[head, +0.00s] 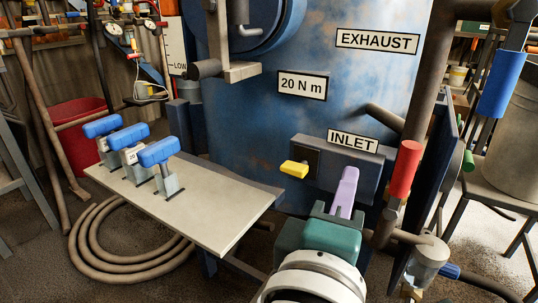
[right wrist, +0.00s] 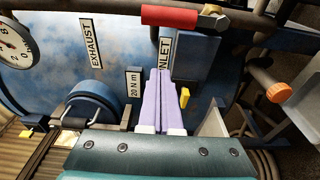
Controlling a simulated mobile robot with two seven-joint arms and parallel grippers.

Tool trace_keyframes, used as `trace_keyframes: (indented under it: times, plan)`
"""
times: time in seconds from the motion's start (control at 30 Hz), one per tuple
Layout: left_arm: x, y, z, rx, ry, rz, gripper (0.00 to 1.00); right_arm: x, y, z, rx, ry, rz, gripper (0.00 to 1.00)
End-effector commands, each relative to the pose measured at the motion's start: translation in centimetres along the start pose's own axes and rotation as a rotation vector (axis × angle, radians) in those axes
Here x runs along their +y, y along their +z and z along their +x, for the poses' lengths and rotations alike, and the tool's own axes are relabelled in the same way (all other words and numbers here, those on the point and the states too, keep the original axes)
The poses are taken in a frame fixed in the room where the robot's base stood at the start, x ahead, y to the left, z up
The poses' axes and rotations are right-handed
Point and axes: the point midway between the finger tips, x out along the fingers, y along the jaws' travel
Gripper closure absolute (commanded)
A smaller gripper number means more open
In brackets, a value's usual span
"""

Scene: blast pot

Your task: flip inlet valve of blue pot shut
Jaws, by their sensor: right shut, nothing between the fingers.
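The blue pot (head: 235,125) is a large worn blue vessel filling the middle of the head view. A yellow lever (head: 294,169) sticks out left of a dark plate below the label. My right gripper (head: 347,175) is shut and empty, in front of the box, between yellow lever and red handle. My left gripper is not in view.
A grey shelf (head: 215,215) with several blue-handled tools (head: 157,152) juts out at the left. A blue-handled lever (head: 502,85) is at the upper right. A brown pipe (head: 425,90) runs down beside the red handle. A hose coil (head: 92,245) lies on the floor.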

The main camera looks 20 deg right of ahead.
Motion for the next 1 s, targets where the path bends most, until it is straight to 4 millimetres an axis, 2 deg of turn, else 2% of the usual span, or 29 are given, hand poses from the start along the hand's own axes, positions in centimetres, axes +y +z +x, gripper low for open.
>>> trace_keyframes:
  times: [0.1,0.33,0.43,0.6,1.0]
  plan:
    - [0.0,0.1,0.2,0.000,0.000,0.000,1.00,0.1,0.0,2.6,-0.001,0.005,0.002,1.00]
    - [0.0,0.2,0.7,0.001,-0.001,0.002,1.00,0.0,0.0,7.5,-0.001,0.004,0.000,1.00]
    - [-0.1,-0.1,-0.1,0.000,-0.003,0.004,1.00,0.1,1.7,6.8,0.000,-0.002,-0.003,1.00]
    - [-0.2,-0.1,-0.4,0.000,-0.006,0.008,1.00,0.1,3.3,6.2,0.000,0.000,-0.002,1.00]
    - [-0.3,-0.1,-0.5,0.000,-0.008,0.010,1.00,0.0,3.8,6.0,0.000,0.001,0.000,1.00]
